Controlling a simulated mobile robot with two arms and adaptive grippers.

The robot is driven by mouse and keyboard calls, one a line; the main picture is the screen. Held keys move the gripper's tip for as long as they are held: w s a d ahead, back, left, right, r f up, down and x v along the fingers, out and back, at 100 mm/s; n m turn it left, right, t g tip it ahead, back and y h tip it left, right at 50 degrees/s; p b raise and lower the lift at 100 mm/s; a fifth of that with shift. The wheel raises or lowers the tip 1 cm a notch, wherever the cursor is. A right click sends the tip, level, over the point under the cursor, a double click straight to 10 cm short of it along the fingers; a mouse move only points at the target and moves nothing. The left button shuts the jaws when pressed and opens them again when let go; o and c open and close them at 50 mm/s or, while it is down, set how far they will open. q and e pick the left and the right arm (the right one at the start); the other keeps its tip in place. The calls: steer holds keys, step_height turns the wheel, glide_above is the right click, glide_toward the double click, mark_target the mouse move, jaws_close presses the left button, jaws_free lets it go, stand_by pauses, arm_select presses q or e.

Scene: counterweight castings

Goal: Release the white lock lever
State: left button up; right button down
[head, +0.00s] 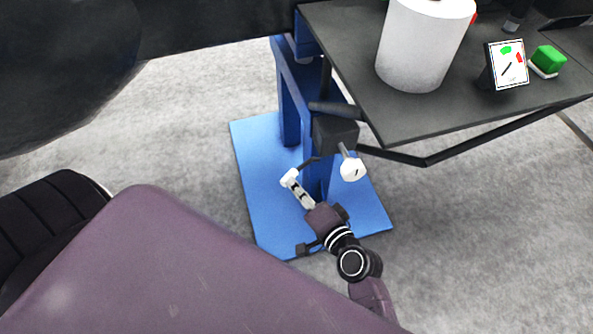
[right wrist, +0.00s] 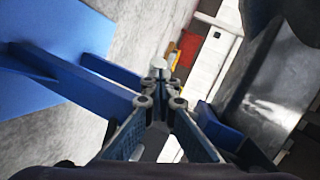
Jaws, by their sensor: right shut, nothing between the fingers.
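A dark rod with a white end (head: 289,177) sticks out to the left from a black housing (head: 335,131) under the dark table. A second, paler rod with a white knob (head: 352,170) bearing a dark mark hangs from the same housing on the right. I cannot tell for sure which is the lock lever. My right gripper (head: 295,186) is shut and empty, its tips at the left white end. In the right wrist view, the closed fingertips (right wrist: 158,78) have a small white piece (right wrist: 158,62) just beyond them. Contact cannot be told. My left gripper is out of view.
The blue stand (head: 290,105) rises from a blue base plate (head: 262,200). The dark tabletop (head: 450,110) carries a white cylinder (head: 420,50), a small picture card (head: 507,64) and a green block (head: 548,59). Grey floor is open around the base plate.

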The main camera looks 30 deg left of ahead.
steer(key=shift+s+a+r, duration=0.1)
steer(key=shift+a+r, duration=0.1)
steer(key=shift+a, duration=0.05)
steer(key=v, duration=1.2)
steer(key=shift+d+f, duration=0.2)
steer(key=shift+d, duration=0.05)
